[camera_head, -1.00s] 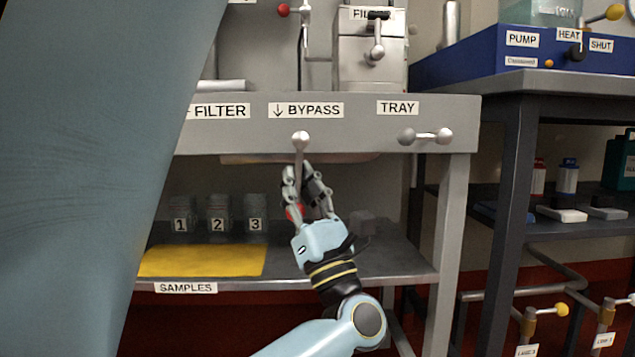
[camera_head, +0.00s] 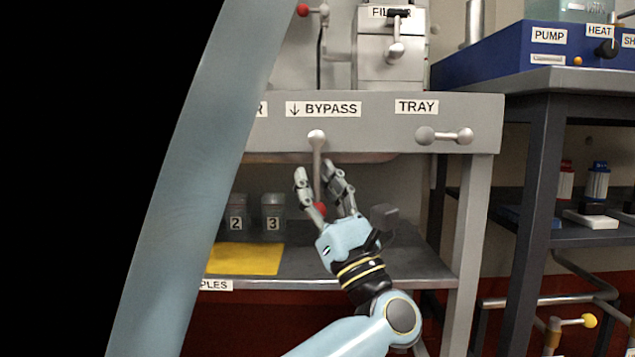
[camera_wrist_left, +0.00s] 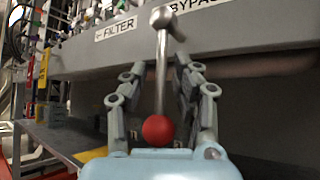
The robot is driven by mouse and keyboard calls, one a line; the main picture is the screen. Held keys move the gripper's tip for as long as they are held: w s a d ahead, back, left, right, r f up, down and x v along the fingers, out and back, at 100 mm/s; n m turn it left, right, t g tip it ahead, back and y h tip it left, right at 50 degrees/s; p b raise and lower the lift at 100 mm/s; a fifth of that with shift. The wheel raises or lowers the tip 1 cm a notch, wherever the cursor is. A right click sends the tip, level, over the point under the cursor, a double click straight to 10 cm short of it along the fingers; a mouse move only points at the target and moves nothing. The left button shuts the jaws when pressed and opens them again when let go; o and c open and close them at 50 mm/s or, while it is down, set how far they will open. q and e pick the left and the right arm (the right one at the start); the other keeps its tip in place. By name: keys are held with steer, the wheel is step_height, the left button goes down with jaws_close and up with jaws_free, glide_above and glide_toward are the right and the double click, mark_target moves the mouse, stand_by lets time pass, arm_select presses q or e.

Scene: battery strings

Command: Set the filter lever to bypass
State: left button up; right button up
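The filter lever (camera_head: 317,160) hangs from its round pivot on the grey bench front, just below the "↓ BYPASS" label (camera_head: 323,109). It points down, with a red ball at its lower end. My left gripper (camera_head: 325,178) is below the pivot, its fingers apart on either side of the lever. In the left wrist view the lever's red ball (camera_wrist_left: 158,130) sits between the open fingers near the palm, and a gap shows beside each finger. The "FILTER" label (camera_wrist_left: 115,29) is left of the lever there. My right gripper is not seen.
The shelf below holds numbered containers (camera_head: 273,213) and a yellow mat (camera_head: 245,260). A dark table (camera_head: 570,82) stands at right. A blue arm link of mine covers the left.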

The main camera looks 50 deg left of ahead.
arm_select(q)
steer(key=v, duration=1.2)
stand_by(0.5)
